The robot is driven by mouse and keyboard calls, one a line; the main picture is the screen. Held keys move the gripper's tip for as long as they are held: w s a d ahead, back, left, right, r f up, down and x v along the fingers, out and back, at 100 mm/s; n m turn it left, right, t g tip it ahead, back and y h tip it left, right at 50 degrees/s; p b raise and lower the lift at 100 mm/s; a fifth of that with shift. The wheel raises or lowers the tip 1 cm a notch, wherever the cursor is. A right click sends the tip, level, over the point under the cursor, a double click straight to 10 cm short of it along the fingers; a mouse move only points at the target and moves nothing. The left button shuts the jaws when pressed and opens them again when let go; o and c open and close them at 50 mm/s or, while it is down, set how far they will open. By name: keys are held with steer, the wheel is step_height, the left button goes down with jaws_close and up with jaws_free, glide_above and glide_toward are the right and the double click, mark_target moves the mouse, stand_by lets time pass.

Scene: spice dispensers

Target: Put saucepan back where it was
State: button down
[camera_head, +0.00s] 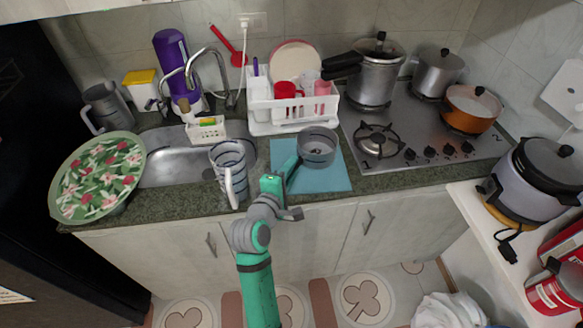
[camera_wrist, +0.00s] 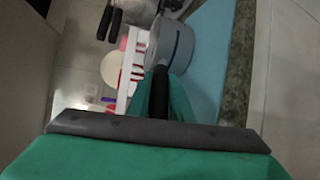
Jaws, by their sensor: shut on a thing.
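The grey saucepan (camera_head: 318,149) is over the right part of the blue mat (camera_head: 308,181) on the counter, upright, with its opening facing up. I cannot tell whether it rests on the mat or hangs just above it. My gripper (camera_head: 287,170) is shut on the saucepan's handle, at the left front of the pan. In the wrist view the dark handle (camera_wrist: 158,92) runs between my fingers, and the grey pan body (camera_wrist: 170,46) lies beyond them. The steel stove (camera_head: 405,128) is right of the mat, with an empty front left burner (camera_head: 378,140).
A white dish rack (camera_head: 290,127) stands behind the mat. A striped jug (camera_head: 229,166) stands left of it by the sink (camera_head: 180,163). A pressure cooker (camera_head: 376,80), a steel pot (camera_head: 438,73) and an orange pot (camera_head: 470,108) are on the stove.

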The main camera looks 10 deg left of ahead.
steer(key=shift+f, duration=0.1)
steer(key=c, duration=1.6)
jaws_free()
